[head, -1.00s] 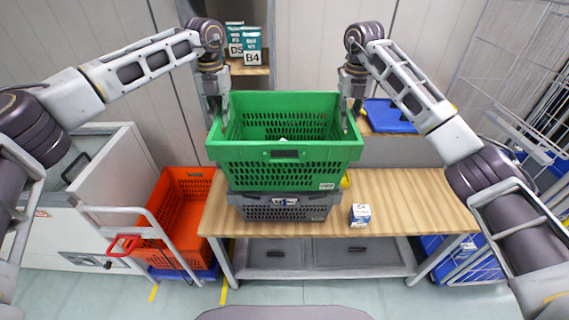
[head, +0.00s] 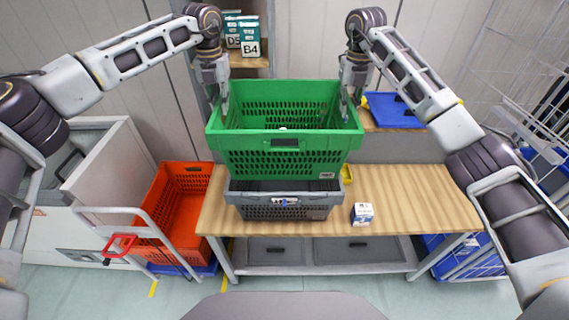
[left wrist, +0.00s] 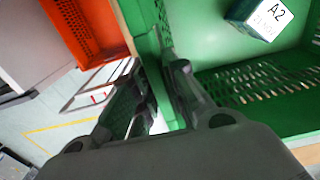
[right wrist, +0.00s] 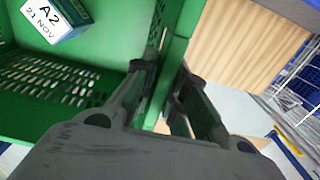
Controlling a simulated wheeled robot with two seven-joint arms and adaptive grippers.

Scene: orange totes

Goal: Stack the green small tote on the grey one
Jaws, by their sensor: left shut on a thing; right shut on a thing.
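The green tote (head: 245,160) is held level between my two grippers, just above the grey tote (head: 262,209) on the wooden table. In the head view its lower edge overlaps the grey tote's back rim; I cannot tell whether they touch. My left gripper (head: 222,105) is shut on the left wall of the green tote, and the left wrist view shows its fingers on the rim (left wrist: 160,75). My right gripper (head: 346,105) is shut on the right wall, also seen in the right wrist view (right wrist: 165,90). A small box labelled A2 (left wrist: 262,18) lies inside the green tote.
A small white and blue box (head: 362,214) stands on the table (head: 420,200) right of the grey tote. An orange tote (head: 178,215) sits on a cart at the left. Labelled boxes (head: 249,38) and a blue tote (head: 392,108) are behind. The table's right side is clear.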

